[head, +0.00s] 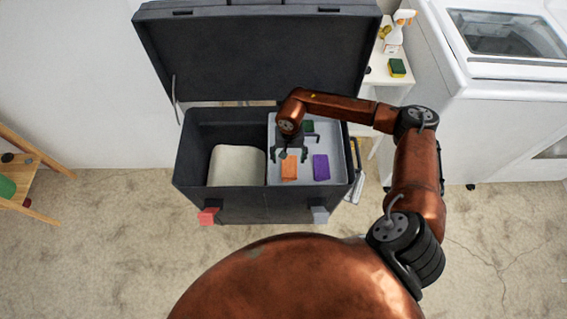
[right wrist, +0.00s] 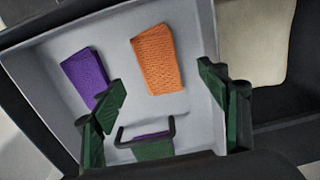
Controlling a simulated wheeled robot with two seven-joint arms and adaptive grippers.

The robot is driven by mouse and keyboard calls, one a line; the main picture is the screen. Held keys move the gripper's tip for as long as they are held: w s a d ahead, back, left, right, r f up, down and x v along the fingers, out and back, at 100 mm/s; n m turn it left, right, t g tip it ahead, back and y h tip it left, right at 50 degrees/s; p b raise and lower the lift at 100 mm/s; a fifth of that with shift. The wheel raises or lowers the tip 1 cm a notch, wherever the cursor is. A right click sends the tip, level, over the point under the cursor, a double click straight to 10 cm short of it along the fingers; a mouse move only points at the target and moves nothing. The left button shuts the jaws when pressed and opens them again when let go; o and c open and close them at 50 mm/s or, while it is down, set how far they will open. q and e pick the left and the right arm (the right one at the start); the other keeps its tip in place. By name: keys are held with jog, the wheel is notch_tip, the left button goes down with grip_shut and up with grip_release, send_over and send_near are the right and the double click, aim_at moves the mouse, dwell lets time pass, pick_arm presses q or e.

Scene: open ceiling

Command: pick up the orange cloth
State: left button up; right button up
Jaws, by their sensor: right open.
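The orange cloth (head: 289,170) lies flat in the grey tray (head: 272,135) on the right side of the open black chest. In the right wrist view the cloth (right wrist: 155,60) has a woven texture and lies ahead of the fingertips, apart from both. My right gripper (head: 290,154) is over the tray, close to the cloth's far end in the head view. In the right wrist view my right gripper (right wrist: 160,78) is open with nothing held between its green-padded fingers. My left gripper is not in view.
A purple cloth (head: 321,167) lies right of the orange one. The chest's left compartment holds a pale block-like item (head: 237,165). The raised lid (head: 255,50) stands behind.

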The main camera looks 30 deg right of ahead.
aim_at(290, 168)
jog(key=shift+w+f, duration=0.1)
jog(key=shift+f, duration=1.8)
jog(key=f, duration=0.2)
jog(key=f+b, duration=0.1)
jog(key=f, duration=0.1)
jog(key=shift+s+d+f, duration=0.2)
jog(key=shift+f, duration=0.15)
jog(key=shift+r, duration=0.1)
jog(key=shift+c, duration=0.2)
jog(key=c, duration=1.2)
